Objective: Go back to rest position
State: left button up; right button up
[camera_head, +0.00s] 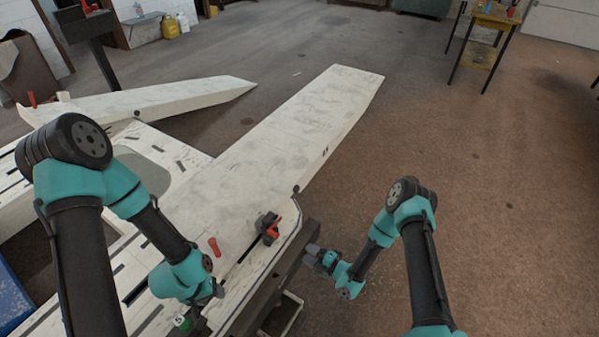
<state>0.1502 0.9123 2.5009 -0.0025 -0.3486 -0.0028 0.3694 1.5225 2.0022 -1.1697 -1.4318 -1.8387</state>
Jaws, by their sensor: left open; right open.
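My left arm comes in from the left. Its gripper (192,324) is low in the picture, over the near part of the white frame bench (265,130), beside a green and white can-like object (183,322). I cannot tell whether they touch. My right gripper (312,255) points left, beside the bench's right edge, and nothing shows between its fingers. A black and orange clamp-like tool (268,228) sits near the bench's right edge, left of my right gripper. A small red-orange object (214,246) stands on the bench between the two grippers.
A long white beam runs to the back, with another white beam (170,98) at the left. A dark post (104,64) stands at the far left. A yellow-topped table (494,17) is at the back right. The brown floor (500,200) at the right is clear.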

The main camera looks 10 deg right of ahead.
jog(key=s+d+r+m+g+h, duration=0.4)
jog(key=d+m+h, duration=0.35)
jog(key=m, duration=0.55)
jog(key=s+d+r+m+g+h, duration=0.1)
jog(key=s+d+r+m+g, duration=0.1)
jog(key=s+m, duration=0.4)
jog(key=s+d+r+m+g+h, duration=0.2)
jog(key=s+r+m+g, duration=0.2)
jog(key=s+r+m, duration=0.2)
jog(key=shift+s+d+r+m, duration=0.25)
jog(key=shift+d+m, duration=0.1)
jog(key=shift+m, duration=0.45)
